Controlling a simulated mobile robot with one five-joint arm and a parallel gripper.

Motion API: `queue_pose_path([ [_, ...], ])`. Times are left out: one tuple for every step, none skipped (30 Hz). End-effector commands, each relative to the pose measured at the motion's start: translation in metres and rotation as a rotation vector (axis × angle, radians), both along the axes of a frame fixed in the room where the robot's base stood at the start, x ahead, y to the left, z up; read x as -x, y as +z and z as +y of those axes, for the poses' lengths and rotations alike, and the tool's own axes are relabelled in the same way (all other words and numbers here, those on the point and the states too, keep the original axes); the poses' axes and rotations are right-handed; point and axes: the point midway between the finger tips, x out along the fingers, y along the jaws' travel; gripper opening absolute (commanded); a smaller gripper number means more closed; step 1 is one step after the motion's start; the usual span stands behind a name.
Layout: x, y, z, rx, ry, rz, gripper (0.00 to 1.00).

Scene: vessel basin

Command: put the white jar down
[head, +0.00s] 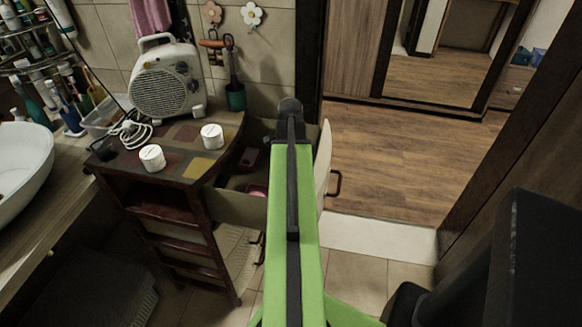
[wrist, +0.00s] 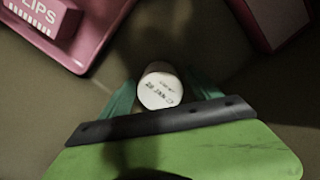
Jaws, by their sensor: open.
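In the wrist view a small white jar (wrist: 160,88) with dark print on its round end stands between the two green fingers of my gripper (wrist: 161,80). The fingers are open, with a narrow gap visible beside the jar. It appears to be on the brown floor of the open drawer (head: 236,206); contact with the floor cannot be seen clearly. In the head view my arm hides my gripper and this jar. Two other white jars stand upright on the cabinet top, one at the front (head: 152,158) and one further right (head: 212,137).
A pink tray (wrist: 112,22) holding a pink box (wrist: 45,14) lies upper left in the wrist view. Another dark pink box (wrist: 268,22) is upper right. A white heater (head: 166,82) and its coiled cord (head: 132,134) occupy the cabinet top's back. Drawer walls surround my gripper.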

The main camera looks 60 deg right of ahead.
Motion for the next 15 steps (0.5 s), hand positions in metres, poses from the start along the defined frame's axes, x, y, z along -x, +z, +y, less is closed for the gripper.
queue_pose_path([
  [0.0, 0.004, 0.0, 0.0, 0.0, 0.0, 0.72],
  [0.0, 0.007, 0.0, 0.0, 0.0, 0.0, 0.72],
  [0.0, 0.011, 0.0, 0.0, 0.0, 0.0, 0.72],
  [0.0, 0.015, 0.0, 0.0, 0.0, 0.0, 0.72],
  [0.0, 0.02, 0.0, 0.0, 0.0, 0.0, 0.72],
  [0.0, 0.026, 0.0, 0.0, 0.0, 0.0, 0.72],
  [0.0, 0.032, 0.0, 0.0, 0.0, 0.0, 0.72],
  [0.0, 0.038, 0.0, 0.0, 0.0, 0.0, 0.72],
  [0.0, 0.047, 0.0, 0.0, 0.0, 0.0, 0.72],
  [0.0, 0.054, 0.0, 0.0, 0.0, 0.0, 0.72],
  [0.0, 0.061, 0.0, 0.0, 0.0, 0.0, 0.72],
  [0.0, 0.071, 0.0, 0.0, 0.001, 0.0, 0.72],
  [0.0, 0.078, 0.0, 0.0, 0.001, 0.0, 0.72],
  [0.0, 0.085, 0.0, 0.0, 0.001, 0.0, 0.72],
  [0.0, 0.094, 0.0, 0.0, 0.001, 0.0, 0.72],
])
